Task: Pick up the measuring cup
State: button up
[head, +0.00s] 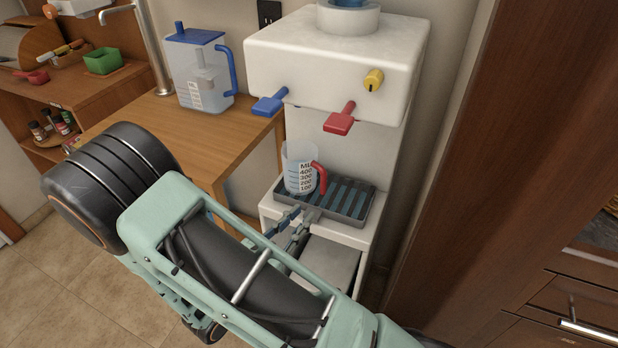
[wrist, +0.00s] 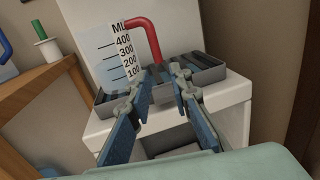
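The measuring cup (head: 299,169) is clear, with a printed scale and a red handle. It stands upright on the drip tray (head: 358,208) of the white water dispenser. It also shows in the wrist view (wrist: 118,58), its red handle toward the right. My gripper (head: 294,212) is in front of the tray, just short of the cup and low. In the wrist view my gripper (wrist: 163,75) has its two fingers apart with nothing between them. The fingertips appear just below the red handle; whether they touch the cup I cannot tell.
A wooden counter (head: 150,125) at left holds a clear pitcher (head: 203,85) with a blue lid. A dark wood cabinet (head: 500,170) stands close on the right.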

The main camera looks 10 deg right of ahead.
aim_at(321, 191)
jog(key=x, duration=0.7)
jog(key=b+x, duration=0.1)
jog(key=x, duration=0.2)
jog(key=shift+w+r, duration=0.2)
jog(key=shift+w, duration=0.15)
grip_shut()
